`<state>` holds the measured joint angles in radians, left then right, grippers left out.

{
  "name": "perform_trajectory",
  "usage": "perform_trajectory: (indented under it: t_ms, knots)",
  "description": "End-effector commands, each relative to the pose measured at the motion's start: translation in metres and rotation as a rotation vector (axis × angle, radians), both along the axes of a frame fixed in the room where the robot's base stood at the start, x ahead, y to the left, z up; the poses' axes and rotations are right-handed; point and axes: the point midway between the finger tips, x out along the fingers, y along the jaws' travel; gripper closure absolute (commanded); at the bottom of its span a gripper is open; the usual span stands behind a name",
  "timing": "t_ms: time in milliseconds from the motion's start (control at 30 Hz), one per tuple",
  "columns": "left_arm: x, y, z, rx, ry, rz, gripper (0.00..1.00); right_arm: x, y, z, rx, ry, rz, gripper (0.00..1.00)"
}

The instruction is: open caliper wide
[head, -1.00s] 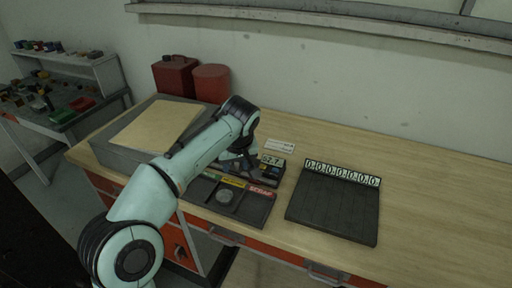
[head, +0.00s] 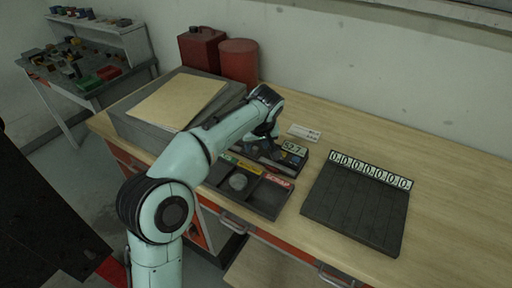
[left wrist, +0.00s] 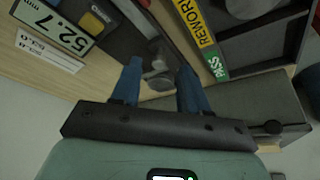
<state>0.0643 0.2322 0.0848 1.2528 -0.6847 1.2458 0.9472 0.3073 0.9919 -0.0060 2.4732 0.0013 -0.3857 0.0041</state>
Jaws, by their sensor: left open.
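The caliper station with its digital display (head: 293,149) sits on the wooden bench behind the sorting tray. The display also shows in the left wrist view (left wrist: 60,32) and reads 52.7 mm. My left gripper (head: 264,146) is over the left part of the station, and the arm hides much of it. In the left wrist view my left gripper (left wrist: 157,88) has its two blue fingers apart. A grey metal part (left wrist: 156,70), seemingly of the caliper, shows between and beyond the fingertips. I cannot tell whether they touch it. My right gripper is not in view.
The sorting tray (head: 263,200) with green, yellow and red labels holds a grey disc (head: 238,182). A dark slotted board (head: 352,213) with number tags lies to the right. A grey box (head: 140,127) and red containers (head: 238,62) stand left and behind. The right bench top is clear.

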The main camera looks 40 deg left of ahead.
Motion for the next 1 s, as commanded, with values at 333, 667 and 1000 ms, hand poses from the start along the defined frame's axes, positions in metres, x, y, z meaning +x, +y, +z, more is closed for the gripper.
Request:
perform_trajectory:
  t_ms: [333, 667, 1000]
  knots:
    - [0.005, 0.006, -0.018, -0.001, -0.001, 0.000, 0.56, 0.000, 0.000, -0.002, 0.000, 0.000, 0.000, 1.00]
    - [0.005, 0.006, -0.018, -0.001, -0.001, 0.000, 1.00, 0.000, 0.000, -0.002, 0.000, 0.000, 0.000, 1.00]
    - [0.007, -0.013, -0.018, -0.001, 0.000, -0.004, 1.00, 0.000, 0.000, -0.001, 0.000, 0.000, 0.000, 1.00]
